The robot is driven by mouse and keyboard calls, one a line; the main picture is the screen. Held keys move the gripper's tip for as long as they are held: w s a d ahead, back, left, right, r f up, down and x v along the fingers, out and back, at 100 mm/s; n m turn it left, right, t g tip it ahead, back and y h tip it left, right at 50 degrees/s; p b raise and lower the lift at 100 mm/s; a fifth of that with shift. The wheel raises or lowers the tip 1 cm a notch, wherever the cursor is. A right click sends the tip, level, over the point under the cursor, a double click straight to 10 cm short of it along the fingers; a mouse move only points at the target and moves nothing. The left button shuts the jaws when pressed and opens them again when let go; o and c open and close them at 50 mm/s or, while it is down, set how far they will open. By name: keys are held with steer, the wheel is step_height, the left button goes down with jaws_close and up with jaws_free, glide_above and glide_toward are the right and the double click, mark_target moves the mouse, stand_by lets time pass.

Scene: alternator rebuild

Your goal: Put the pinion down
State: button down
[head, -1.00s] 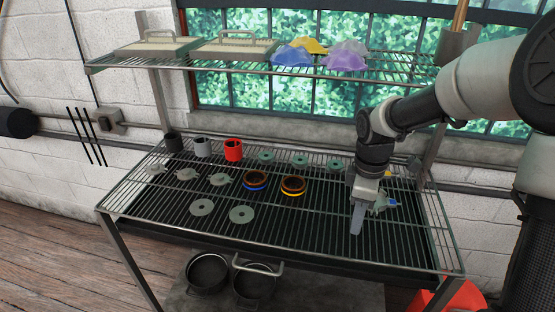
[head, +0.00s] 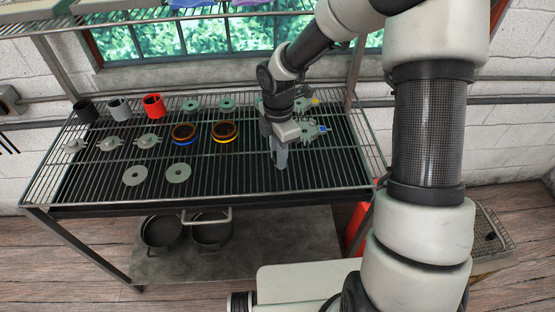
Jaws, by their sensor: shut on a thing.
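My gripper (head: 281,160) points down over the right part of the wire rack (head: 235,178), low and close to its bars. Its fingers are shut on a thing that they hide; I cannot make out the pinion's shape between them. Whether it touches the bars I cannot tell.
Grey discs (head: 178,173), pale lobed parts (head: 149,140) and three cups, one of them red (head: 154,106), fill the rack's left and back. The front middle bars are clear. Pots (head: 161,232) stand on the lower shelf. A red thing (head: 357,226) is below right.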

steer(key=shift+f, duration=1.2)
steer(key=shift+f, duration=0.2)
steer(key=c, duration=1.5)
jaws_free()
steer(key=shift+r, duration=0.1)
step_height(320, 180, up, 12)
steer(key=shift+r+p, duration=0.15)
steer(key=shift+p, duration=0.25)
